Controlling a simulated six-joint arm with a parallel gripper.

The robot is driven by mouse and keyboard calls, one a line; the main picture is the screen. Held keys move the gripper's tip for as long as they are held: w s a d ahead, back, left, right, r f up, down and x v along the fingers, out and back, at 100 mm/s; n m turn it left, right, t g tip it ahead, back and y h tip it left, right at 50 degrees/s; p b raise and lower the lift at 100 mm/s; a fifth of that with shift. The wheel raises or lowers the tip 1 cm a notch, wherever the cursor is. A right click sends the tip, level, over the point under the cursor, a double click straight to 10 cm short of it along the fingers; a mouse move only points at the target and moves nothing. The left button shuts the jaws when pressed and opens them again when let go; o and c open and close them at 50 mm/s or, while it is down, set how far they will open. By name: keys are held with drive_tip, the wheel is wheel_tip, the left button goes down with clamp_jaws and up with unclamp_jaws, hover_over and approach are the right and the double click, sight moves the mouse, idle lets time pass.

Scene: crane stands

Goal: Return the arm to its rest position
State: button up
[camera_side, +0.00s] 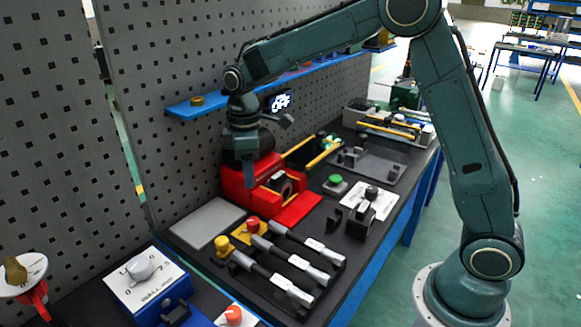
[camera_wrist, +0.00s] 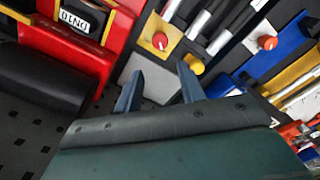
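My arm reaches in from the right over the workbench, and my gripper (camera_side: 249,178) points down in front of the red box-shaped unit (camera_side: 234,185). In the wrist view my gripper (camera_wrist: 158,86) shows two dark blue fingers spread apart. Only a grey plate (camera_wrist: 153,82) shows between them, and nothing is held. The red unit also shows at the left of the wrist view (camera_wrist: 104,57), with a small lettered label. Whether a finger touches the red unit, I cannot tell.
Lever handles with a red knob (camera_side: 253,223) and a yellow knob (camera_side: 222,243) lie in front. A blue shelf (camera_side: 215,103) runs along the pegboard (camera_side: 165,60). A white-topped dial box (camera_side: 147,280) stands front left. The space above the bench's right side is mostly clear.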

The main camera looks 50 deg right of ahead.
drive_tip(key=s+d+r+m+t, duration=0.2)
drive_tip(key=s+r, duration=0.5)
drive_tip(key=s+d+r+m+t, duration=0.1)
drive_tip(key=s+m, duration=0.2)
drive_tip(key=s, duration=0.8)
drive_tip(key=s+d+r+m+t, duration=0.1)
drive_tip(key=s+m, duration=0.3)
drive_tip(key=s, duration=0.7)
drive_tip(key=shift+r+t, duration=0.6)
drive_tip(key=shift+t, duration=0.2)
